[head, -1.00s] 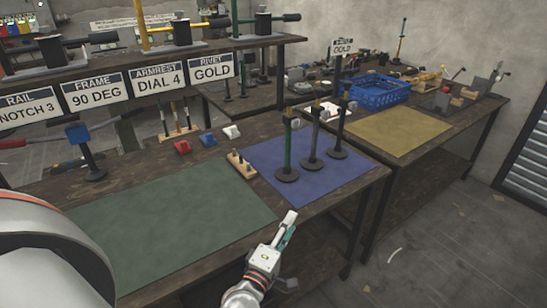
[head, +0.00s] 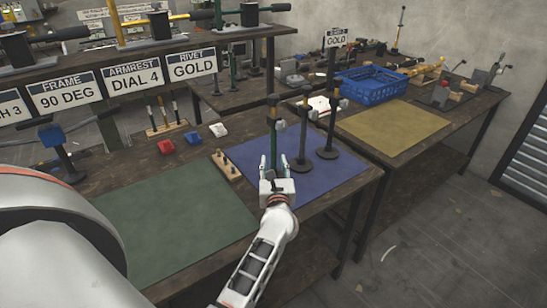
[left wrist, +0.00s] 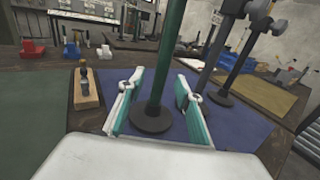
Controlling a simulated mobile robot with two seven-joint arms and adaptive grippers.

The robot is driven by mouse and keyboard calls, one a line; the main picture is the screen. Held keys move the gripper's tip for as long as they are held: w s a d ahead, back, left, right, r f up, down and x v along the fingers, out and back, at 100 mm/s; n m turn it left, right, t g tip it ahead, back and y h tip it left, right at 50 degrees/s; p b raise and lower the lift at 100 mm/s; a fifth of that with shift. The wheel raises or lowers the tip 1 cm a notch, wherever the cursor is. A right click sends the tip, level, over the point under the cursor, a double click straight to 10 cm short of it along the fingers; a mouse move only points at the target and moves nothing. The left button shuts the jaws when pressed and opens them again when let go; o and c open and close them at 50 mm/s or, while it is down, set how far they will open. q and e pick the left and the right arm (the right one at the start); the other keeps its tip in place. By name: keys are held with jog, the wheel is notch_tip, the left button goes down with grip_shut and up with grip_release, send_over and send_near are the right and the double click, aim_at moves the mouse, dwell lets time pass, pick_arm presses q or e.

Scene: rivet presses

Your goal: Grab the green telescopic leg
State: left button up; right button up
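The green telescopic leg (head: 272,135) stands upright on a round dark base on the blue mat (head: 241,165). It is the leftmost of three upright legs. My left gripper (head: 273,164) is open at it, with one finger on each side. In the left wrist view the green post (left wrist: 166,60) rises between the two spread fingers (left wrist: 158,80), with a gap on both sides. Its dark base (left wrist: 152,119) also shows there. My right gripper is not in view.
Two dark legs (head: 303,135) (head: 329,125) stand close to the right. Red (head: 166,146), blue (head: 194,139) and white (head: 219,130) pieces lie behind. The green mat (head: 170,220) is clear.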

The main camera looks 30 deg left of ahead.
aim_at(274, 157)
pick_arm(q)
jog(key=x, duration=0.4)
jog(key=shift+w+f, duration=0.1)
jog(key=shift+f, duration=0.05)
grip_shut()
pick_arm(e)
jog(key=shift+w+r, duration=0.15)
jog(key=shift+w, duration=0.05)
